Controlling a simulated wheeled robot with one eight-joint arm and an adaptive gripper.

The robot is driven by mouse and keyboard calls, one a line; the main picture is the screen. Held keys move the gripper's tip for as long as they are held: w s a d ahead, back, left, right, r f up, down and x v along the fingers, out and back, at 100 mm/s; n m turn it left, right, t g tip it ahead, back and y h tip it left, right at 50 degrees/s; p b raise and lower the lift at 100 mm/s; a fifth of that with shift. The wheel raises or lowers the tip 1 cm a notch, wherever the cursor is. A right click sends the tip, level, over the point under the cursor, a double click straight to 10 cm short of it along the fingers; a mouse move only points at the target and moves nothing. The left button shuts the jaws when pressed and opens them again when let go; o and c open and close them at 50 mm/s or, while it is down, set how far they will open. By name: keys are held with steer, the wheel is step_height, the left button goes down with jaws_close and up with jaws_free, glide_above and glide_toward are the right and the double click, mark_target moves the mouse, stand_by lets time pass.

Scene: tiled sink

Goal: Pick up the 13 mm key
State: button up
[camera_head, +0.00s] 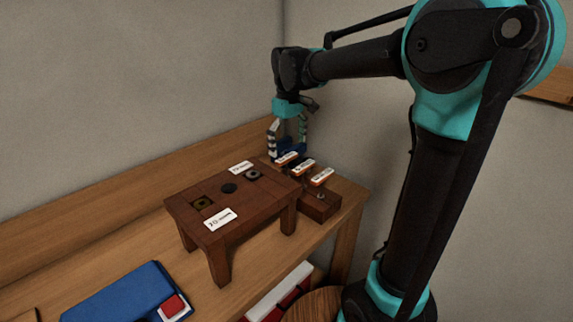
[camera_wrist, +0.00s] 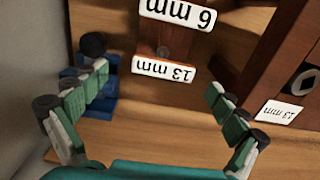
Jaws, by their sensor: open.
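The 13 mm key shows in the wrist view as a white, orange-edged label block (camera_wrist: 163,69) reading "13 mm" upside down. It lies between and just beyond my gripper's fingertips (camera_wrist: 158,84). In the head view it appears to be the farthest of three labelled keys (camera_head: 287,158) at a small wooden block. My gripper (camera_head: 287,148) points down over that end of the block, its two green-padded fingers spread wide. Nothing is held between them. The key's shaft below the label is hidden.
A "6 mm" key (camera_wrist: 177,13) stands close beside it; a third key (camera_head: 322,177) is nearest the head camera. A blue object with a black knob (camera_wrist: 95,88) sits by my left finger. A brown wooden stand (camera_head: 228,190) with sockets and label cards is beside the block.

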mark_target(287, 157)
steer(key=shift+s+a+f, duration=0.1)
steer(key=shift+f, duration=1.25)
steer(key=shift+s+a+f, duration=0.1)
steer(key=shift+f, duration=1.25)
steer(key=c, duration=1.3)
steer(key=shift+r, duration=0.1)
